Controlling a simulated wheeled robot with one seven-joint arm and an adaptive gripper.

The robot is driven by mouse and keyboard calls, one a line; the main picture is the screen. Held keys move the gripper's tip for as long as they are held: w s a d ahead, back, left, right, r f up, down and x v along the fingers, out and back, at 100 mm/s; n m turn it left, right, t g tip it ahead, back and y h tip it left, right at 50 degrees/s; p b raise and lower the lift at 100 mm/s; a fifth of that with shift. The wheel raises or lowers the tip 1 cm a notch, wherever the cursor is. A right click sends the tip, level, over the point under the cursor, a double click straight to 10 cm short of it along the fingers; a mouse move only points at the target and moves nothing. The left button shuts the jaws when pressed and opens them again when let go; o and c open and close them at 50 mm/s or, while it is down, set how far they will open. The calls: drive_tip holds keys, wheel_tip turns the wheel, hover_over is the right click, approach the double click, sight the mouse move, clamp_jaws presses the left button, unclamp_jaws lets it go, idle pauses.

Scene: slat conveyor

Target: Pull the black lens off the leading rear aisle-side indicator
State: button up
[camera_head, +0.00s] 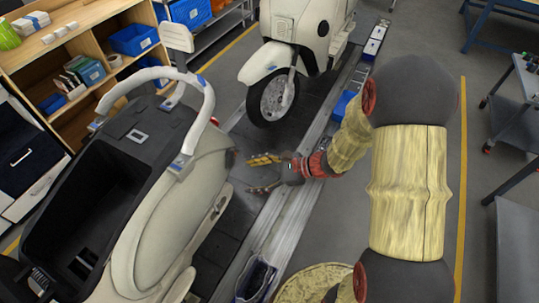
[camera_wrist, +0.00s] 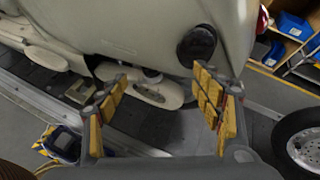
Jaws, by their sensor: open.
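The black round lens (camera_wrist: 196,46) sits on the cream rear bodywork of the near scooter, in the upper right of the wrist view. In the head view this scooter (camera_head: 165,225) stands at the left, with its rear end towards my gripper. My gripper (camera_head: 257,174) is open and empty beside that rear end, over the conveyor. In the wrist view my gripper's yellow-padded fingers (camera_wrist: 160,88) are spread wide. The right finger's tip lies just below the lens in the picture; I cannot tell whether they touch. A red light (camera_wrist: 262,19) shows at the body's edge.
A second cream scooter (camera_head: 295,35) stands behind, its front wheel (camera_head: 272,97) on the conveyor. The conveyor's metal rail (camera_head: 280,220) runs along the aisle. Shelves with blue bins (camera_head: 134,39) are at the far left. Aisle floor is clear towards the yellow line.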

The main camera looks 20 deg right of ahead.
sight(234, 161)
drive_tip(key=w+d+r+m+t, duration=0.2)
drive_tip(key=w, duration=0.2)
drive_tip(key=shift+b+x, duration=0.8)
drive_tip(key=shift+x, duration=3.1)
drive_tip(key=shift+a+r, duration=0.1)
drive_tip(key=shift+r, duration=0.05)
drive_tip(key=shift+c, duration=1.2)
drive_tip(key=c, duration=1)
drive_tip(key=o, duration=0.5)
drive_tip(key=c, duration=0.3)
drive_tip(key=shift+c, duration=0.6)
